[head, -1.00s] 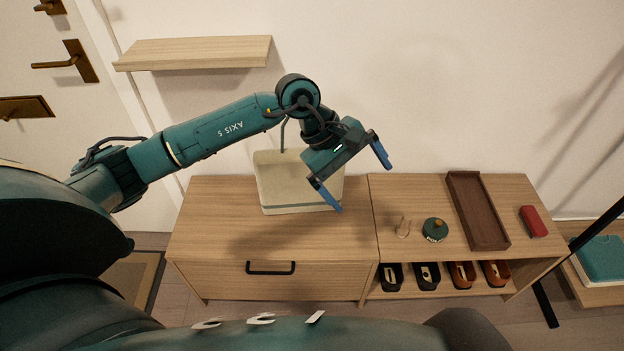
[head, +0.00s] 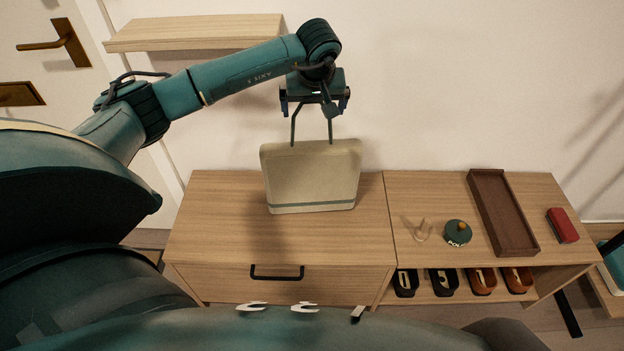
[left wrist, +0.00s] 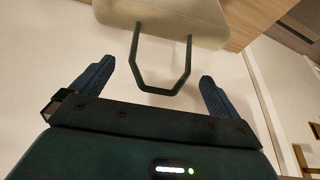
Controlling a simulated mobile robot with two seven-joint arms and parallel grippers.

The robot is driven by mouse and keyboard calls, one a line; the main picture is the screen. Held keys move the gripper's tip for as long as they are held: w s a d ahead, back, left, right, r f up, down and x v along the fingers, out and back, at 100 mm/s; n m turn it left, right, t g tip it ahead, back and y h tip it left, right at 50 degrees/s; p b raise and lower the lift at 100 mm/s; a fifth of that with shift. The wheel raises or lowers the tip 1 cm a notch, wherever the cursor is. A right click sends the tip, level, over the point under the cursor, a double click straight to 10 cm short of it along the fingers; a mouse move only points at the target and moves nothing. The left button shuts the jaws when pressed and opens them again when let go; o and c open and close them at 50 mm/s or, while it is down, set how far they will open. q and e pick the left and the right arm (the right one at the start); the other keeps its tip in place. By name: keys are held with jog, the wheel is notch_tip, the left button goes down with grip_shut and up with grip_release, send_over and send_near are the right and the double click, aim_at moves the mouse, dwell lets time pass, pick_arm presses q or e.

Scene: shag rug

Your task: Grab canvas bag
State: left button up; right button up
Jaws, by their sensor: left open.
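The canvas bag (head: 312,177) is cream with a grey-green stripe near its bottom, and it stands upright on the left part of the wooden cabinet. Its green handle (head: 312,122) rises from the top edge. My left gripper (head: 314,98) is above the bag at the top of the handle. In the left wrist view, the open left gripper (left wrist: 152,88) has one blue finger on each side of the handle loop (left wrist: 158,88), with gaps to both fingers. The bag body (left wrist: 165,18) shows beyond the fingertips. My right gripper is not in view.
The wooden cabinet (head: 225,215) has a dark drawer handle. To the right are a small beige hook-like thing (head: 422,232), a round green tin (head: 457,233), a brown tray (head: 500,215) and a red item (head: 562,225). Shoes fill the shelf below. A wall shelf (head: 195,32) is at upper left.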

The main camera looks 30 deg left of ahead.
pick_arm(q)
jog(key=x, duration=0.5)
jog(key=shift+w+a+f, duration=0.2)
jog(key=shift+w+a, duration=0.05)
jog(key=shift+a, duration=0.1)
